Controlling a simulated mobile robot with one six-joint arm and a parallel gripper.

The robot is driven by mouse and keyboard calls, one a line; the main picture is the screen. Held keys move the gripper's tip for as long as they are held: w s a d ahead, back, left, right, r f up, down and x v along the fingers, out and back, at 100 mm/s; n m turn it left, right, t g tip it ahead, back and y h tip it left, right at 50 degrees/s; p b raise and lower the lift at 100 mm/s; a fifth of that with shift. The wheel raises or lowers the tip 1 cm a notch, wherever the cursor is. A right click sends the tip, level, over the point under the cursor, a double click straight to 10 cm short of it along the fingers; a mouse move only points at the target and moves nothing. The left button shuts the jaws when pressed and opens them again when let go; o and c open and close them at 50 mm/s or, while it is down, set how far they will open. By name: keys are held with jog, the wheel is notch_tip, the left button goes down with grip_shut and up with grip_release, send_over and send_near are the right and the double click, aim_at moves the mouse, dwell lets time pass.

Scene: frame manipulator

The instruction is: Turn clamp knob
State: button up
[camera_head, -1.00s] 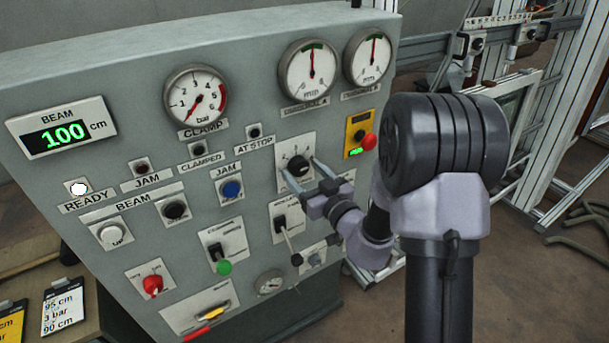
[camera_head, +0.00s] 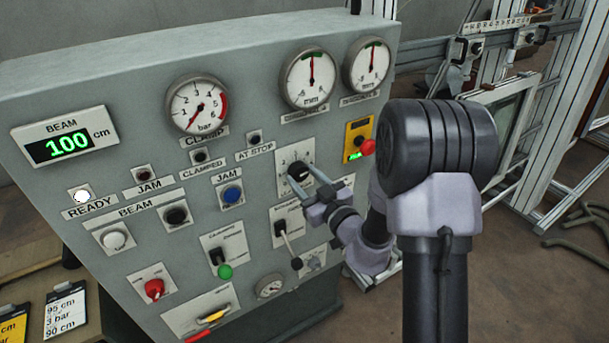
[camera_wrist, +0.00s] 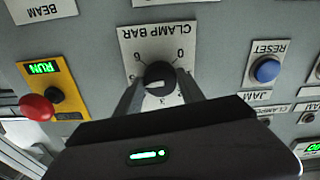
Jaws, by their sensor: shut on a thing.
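The clamp knob (camera_head: 298,170) is a black round knob on a white plate on the grey panel. In the wrist view the knob (camera_wrist: 159,77) sits under the upside-down label "CLAMP BAR", with a numbered scale around it. My gripper (camera_head: 305,178) reaches it from the lower right, with one finger on each side. In the wrist view my gripper (camera_wrist: 160,88) has its fingers closed against the knob's sides. The lower part of the dial is partly hidden by my gripper. The clamp gauge (camera_head: 198,105) has its needle pointing to the lower left.
A red button on a yellow plate (camera_head: 357,135) is close to the right of the knob. A lever switch (camera_head: 283,229) is below it, and a blue button (camera_head: 232,194) is to its left. The beam display (camera_head: 62,138) reads 100 cm.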

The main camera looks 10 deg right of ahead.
jog(key=n+p, duration=0.3)
jog(key=n, duration=0.2)
jog(key=n+p, duration=0.2)
jog(key=n, duration=0.3)
jog(key=shift+d+n, duration=0.1)
jog(key=shift+n, duration=0.3)
jog(key=n, duration=0.5)
jog(key=n+b, duration=0.1)
jog(key=n, duration=0.5)
jog(key=n+b, duration=0.2)
jog(key=n, duration=0.3)
jog(key=n+b, duration=0.3)
jog(key=n, duration=0.2)
jog(key=shift+n, duration=0.4)
jog(key=n+b, duration=0.5)
jog(key=n, duration=0.2)
jog(key=shift+b, duration=0.35)
jog(key=shift+r+n+b, duration=0.2)
jog(key=shift+n+b, duration=1.2)
jog(key=shift+n, duration=0.2)
jog(key=shift+r+n, duration=0.1)
jog(key=shift+n, duration=0.2)
